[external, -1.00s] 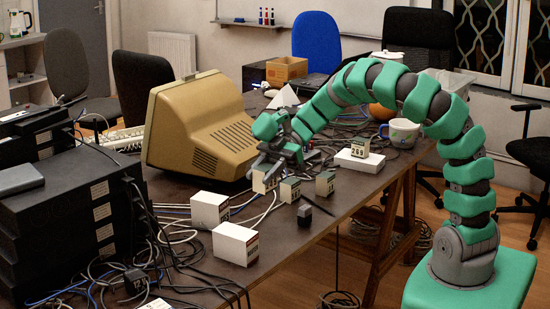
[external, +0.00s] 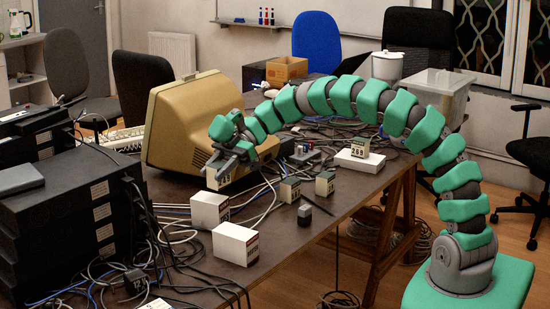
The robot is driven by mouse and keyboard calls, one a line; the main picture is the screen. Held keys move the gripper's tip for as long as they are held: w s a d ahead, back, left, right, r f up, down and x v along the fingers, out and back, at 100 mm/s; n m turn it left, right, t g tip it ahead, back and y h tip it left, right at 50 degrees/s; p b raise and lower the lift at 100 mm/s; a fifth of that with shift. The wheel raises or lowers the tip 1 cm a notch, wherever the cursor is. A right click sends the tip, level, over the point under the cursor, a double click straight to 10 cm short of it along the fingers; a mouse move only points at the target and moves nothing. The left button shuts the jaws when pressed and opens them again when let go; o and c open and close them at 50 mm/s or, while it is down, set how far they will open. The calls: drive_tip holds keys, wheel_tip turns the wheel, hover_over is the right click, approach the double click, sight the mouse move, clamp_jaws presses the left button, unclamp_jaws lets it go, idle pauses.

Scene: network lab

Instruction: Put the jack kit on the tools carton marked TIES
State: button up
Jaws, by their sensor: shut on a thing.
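My gripper (external: 222,168) is shut on a small pale box with a dark-edged label (external: 218,180), which I take to be the jack kit; its print is too small to read. It is held at or just above the back of a white carton (external: 208,211); I cannot tell whether they touch. A second white carton (external: 234,244) stands nearer the camera. Both have labels on their right sides that I cannot read, so I cannot tell which is marked TIES.
Two small labelled boxes (external: 290,190) (external: 325,184) and a dark block (external: 305,215) stand to the right. A box marked 269 (external: 360,147) sits on a flat white box (external: 360,161). The beige monitor (external: 187,120) is close behind my gripper. Cables cross the table.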

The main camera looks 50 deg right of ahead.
drive_tip(key=shift+w+a+f, duration=0.1)
drive_tip(key=shift+w+a, duration=0.15)
drive_tip(key=shift+w, duration=0.55)
drive_tip(key=shift+w+a+f, duration=0.1)
drive_tip(key=shift+w+a, duration=0.1)
drive_tip(key=shift+w, duration=0.55)
drive_tip(key=shift+f+b, duration=1.2)
drive_tip(key=shift+f, duration=0.6)
drive_tip(key=shift+r, duration=0.1)
drive_tip(key=o, duration=1)
drive_tip(key=shift+o, duration=0.2)
drive_tip(key=p+v, duration=0.4)
drive_tip(key=v, duration=0.8)
